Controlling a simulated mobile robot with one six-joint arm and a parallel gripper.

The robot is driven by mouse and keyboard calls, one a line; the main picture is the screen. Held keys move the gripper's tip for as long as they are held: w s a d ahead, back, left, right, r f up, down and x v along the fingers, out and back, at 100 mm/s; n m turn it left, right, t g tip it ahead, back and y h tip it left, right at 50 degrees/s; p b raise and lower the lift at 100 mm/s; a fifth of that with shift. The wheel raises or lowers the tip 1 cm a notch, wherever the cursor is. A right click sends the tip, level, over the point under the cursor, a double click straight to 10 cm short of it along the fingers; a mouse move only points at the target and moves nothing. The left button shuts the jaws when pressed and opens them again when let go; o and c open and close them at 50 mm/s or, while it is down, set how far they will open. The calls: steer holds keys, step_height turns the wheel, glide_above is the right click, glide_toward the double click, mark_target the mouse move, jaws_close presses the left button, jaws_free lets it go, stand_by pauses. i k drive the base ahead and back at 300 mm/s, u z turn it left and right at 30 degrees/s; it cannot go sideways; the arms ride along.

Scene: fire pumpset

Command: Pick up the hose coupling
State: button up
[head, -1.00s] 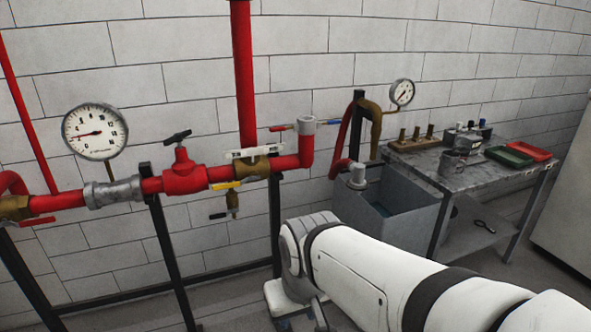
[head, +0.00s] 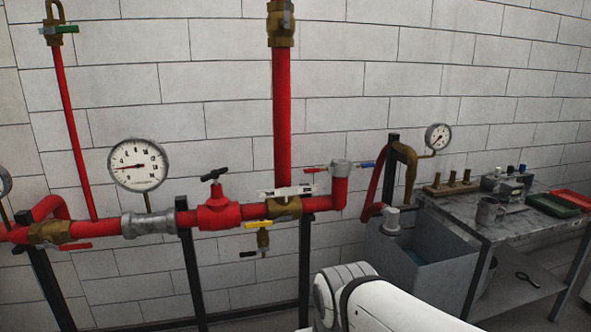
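I cannot tell for sure which part is the hose coupling. Another grey fitting (head: 341,168) caps the upturned end of the red pipe. A grey ribbed coupling (head: 149,224) sits in line on the red pipe below the large gauge. My white arm shows at the bottom, right of centre. My gripper is out of the picture, below the bottom edge.
Black pipe stands (head: 196,280) reach the floor. Red pipework runs along the wall.

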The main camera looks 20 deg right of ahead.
mark_target(393, 215)
steer(key=z, duration=2.65)
steer(key=i, duration=1.8)
steer(key=u, duration=0.45)
steer(key=k, duration=0.1)
steer(key=u, duration=2.55)
